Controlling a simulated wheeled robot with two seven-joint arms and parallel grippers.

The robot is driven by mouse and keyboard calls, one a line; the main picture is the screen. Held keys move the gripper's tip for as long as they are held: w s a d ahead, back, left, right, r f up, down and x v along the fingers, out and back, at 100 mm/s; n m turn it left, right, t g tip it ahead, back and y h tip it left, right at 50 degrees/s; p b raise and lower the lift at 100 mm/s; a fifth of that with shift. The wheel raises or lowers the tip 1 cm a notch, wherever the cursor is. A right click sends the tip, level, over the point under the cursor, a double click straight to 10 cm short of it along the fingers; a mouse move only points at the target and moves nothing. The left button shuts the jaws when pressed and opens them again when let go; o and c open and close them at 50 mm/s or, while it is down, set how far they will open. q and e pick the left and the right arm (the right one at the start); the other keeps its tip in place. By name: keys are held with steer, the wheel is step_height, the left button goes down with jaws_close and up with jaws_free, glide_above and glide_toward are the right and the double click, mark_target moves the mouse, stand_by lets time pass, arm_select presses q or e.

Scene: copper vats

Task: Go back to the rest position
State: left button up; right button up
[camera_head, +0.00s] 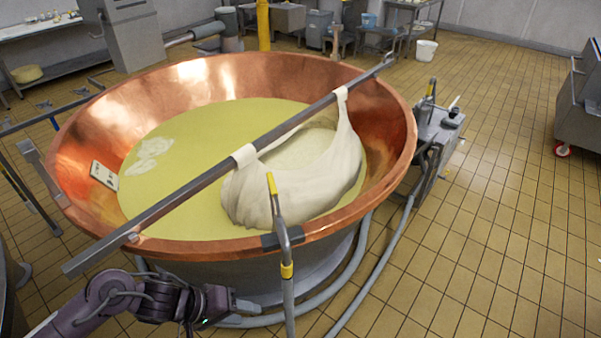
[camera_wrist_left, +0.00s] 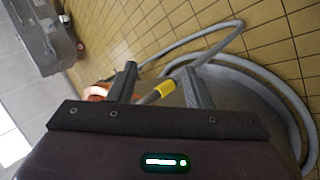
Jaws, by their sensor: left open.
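My left arm comes in from the lower left of the head view, and its gripper (camera_head: 240,303) is low in front of the copper vat (camera_head: 80,170), below the rim. In the left wrist view the two fingers of this gripper (camera_wrist_left: 158,82) stand apart with nothing held between them. A yellow-tipped metal pipe (camera_wrist_left: 160,92) shows beyond the gap between the fingers. My right gripper is in neither view.
A metal bar (camera_head: 200,184) lies across the vat, with a white cloth bundle (camera_head: 290,187) hanging from it in yellowish liquid (camera_head: 200,125). An upright pipe (camera_head: 285,255) and grey hoses (camera_head: 375,275) stand near the gripper.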

arm_select(q)
steer(key=w+a+f+t+y+b, duration=0.1)
steer(key=w+a+f+t, duration=0.15)
steer(key=f, duration=0.65)
steer(key=w+a+f+t+y, duration=0.15)
steer(key=a+f, duration=0.25)
steer(key=f, duration=0.5)
steer(key=s+a+f+g+y, duration=0.1)
steer(key=s+a+f, duration=0.15)
steer(key=f, duration=0.35)
steer(key=s+a+f, duration=0.1)
steer(key=s+f, duration=0.2)
steer(key=f, duration=0.2)
steer(key=s+f+m+g+y, duration=0.1)
steer(key=s+f, duration=0.4)
steer(key=s, duration=0.4)
steer(key=s+f+m+g+y+b, duration=0.1)
steer(key=s+f+m+g+y, duration=0.1)
steer(key=s+f, duration=0.4)
steer(key=s+f+m+g+y, duration=0.1)
steer(key=s+f, duration=0.5)
steer(key=s, duration=0.8)
steer(key=shift+s+m+g+b, duration=0.25)
steer(key=shift+m+g+b, duration=0.15)
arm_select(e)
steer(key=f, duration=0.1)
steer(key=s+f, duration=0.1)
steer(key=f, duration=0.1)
arm_select(q)
steer(key=shift+a, duration=0.1)
